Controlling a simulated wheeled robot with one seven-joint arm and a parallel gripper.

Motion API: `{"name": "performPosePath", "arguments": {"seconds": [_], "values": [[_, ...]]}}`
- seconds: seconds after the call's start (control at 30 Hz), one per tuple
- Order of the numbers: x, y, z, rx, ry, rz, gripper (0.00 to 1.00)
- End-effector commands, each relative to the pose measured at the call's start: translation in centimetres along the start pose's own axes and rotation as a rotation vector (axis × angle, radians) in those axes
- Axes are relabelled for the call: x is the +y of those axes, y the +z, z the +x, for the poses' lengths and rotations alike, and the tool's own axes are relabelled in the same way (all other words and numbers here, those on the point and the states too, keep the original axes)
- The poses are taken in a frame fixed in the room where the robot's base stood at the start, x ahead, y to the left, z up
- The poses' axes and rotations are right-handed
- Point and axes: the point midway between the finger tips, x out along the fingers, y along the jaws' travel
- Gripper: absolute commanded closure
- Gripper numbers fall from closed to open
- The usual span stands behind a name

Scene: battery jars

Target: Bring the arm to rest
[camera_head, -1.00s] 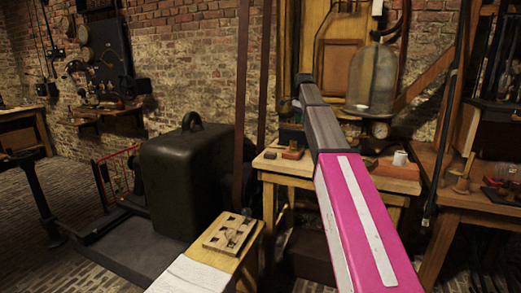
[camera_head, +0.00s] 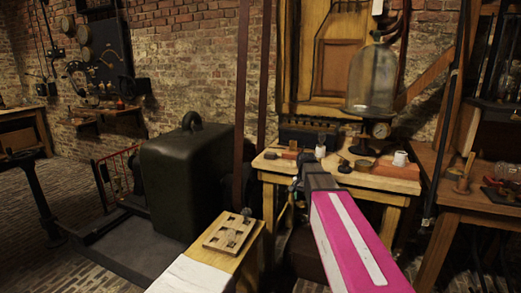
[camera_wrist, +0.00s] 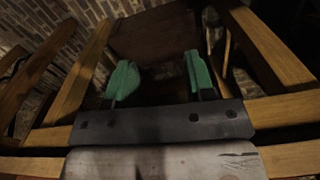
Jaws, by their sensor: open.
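My gripper is open and empty in the wrist view (camera_wrist: 158,80), its two green fingers spread wide with nothing between them. In the head view my pink and grey arm reaches forward and down, and the gripper end (camera_head: 297,192) shows small and partly hidden near the front edge of the wooden worktable (camera_head: 335,176). The gripper is below the level of the tabletop. I cannot tell how far it is from the table's legs.
A low bench at the front carries a wooden slotted tray (camera_head: 228,232). A large dark box (camera_head: 185,185) stands to the left.

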Motion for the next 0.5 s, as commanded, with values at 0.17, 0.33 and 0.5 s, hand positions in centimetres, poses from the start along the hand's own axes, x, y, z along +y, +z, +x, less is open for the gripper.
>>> {"name": "performPosePath", "arguments": {"seconds": [0.17,0.33,0.5], "values": [[3.5,6.1,6.0,-0.004,0.002,-0.159,0.51],[6.4,11.3,10.4,-0.002,0.001,-0.312,0.51],[8.7,15.4,13.4,-0.001,0.0,-0.437,0.51]]}}
